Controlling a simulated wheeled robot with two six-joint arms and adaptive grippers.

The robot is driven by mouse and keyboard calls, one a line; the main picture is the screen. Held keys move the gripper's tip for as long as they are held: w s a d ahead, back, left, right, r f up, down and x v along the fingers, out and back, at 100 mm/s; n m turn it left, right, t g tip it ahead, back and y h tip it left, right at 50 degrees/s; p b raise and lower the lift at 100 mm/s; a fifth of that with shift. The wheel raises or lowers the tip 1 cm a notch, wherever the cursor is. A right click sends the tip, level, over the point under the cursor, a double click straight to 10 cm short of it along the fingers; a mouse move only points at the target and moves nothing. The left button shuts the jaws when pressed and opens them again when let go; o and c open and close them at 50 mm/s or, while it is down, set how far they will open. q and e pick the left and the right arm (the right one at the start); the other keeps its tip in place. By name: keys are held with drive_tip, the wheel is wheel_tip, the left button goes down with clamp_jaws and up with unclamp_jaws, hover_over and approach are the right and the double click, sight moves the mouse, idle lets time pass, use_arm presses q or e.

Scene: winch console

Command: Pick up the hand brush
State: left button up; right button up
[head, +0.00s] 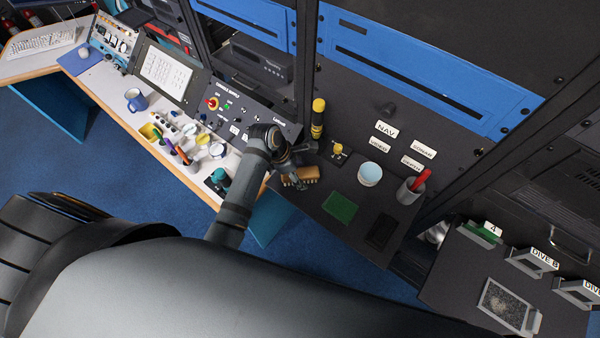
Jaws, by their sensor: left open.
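The hand brush (309,173), a small tan block-like thing as far as I can see, lies on the dark console top near its front left corner. My left gripper (296,180) is open, directly over the brush, and hides part of it. I cannot tell whether the fingers touch the brush. My right gripper is not in view.
On the dark top beside the brush are a yellow-and-black torch (318,118), a yellow-knobbed lever (338,149), a green pad (340,207), a black pad (381,231), a light blue cup (370,173) and a grey holder (408,192) with red handles. The winch panel (236,110) stands left.

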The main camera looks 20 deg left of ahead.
use_arm(q)
drive_tip(key=shift+w+f, duration=0.1)
drive_tip(key=shift+f, duration=0.25)
idle(0.5)
